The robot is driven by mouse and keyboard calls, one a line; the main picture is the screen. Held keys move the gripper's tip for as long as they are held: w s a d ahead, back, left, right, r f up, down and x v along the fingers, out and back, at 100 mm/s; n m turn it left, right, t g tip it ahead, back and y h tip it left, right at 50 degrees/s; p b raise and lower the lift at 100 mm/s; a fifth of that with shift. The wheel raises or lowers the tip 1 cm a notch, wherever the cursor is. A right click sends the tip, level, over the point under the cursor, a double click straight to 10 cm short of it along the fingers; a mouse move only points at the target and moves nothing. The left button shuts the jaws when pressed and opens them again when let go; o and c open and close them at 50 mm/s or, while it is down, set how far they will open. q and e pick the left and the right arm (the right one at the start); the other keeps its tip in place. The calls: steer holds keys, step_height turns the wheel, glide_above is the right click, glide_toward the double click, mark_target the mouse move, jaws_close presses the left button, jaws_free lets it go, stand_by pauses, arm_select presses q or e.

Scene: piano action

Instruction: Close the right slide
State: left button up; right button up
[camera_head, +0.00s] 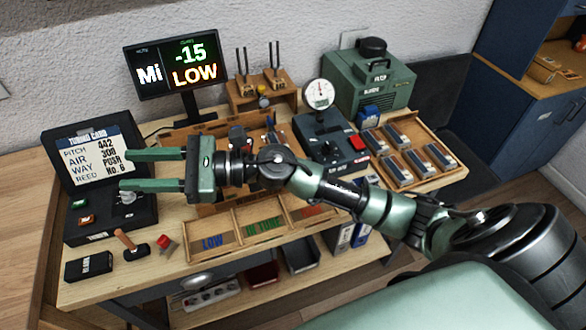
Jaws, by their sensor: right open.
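My right gripper (125,170) reaches in from the right across the bench. Its two green fingers are wide apart with nothing between them. They point left, in front of the card (96,155) that reads "TUNING CARD" and above the right part of a black box (97,228). A small silver part (128,197) on this box shows just below the lower finger. I cannot tell for sure which part is the right slide; the gripper and arm hide some of the bench. My left gripper is not in view.
A screen (170,65) shows "-15 LOW". A dial gauge stand (322,130), a green machine (370,82) and a tray of small blocks (440,135) stand right. A sorting tray (228,257), a wooden-handled tool (125,240) and a small black box (88,266) lie in front.

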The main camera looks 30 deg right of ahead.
steer(key=d+f+n+g+h, duration=0.7)
steer(key=d+f+n+h, duration=0.1)
steer(key=f+n, duration=0.5)
steer(key=d+n+h, duration=0.1)
steer(key=d+h, duration=0.2)
steer(key=d, duration=0.5)
steer(key=w+d+f+n+g+h, duration=0.1)
steer(key=d+n+h, duration=0.1)
steer(key=d, duration=0.6)
steer(key=d+f+n+h, duration=0.1)
steer(key=d+h, duration=0.4)
steer(key=d, duration=0.3)
steer(key=shift+w+d+n, duration=0.2)
steer(key=shift+w+n, duration=0.1)
step_height(320, 180, down, 7)
steer(key=shift+a+r+p, duration=0.1)
steer(key=shift+p, duration=1.1)
steer(key=shift+f, duration=0.4)
jaws_close()
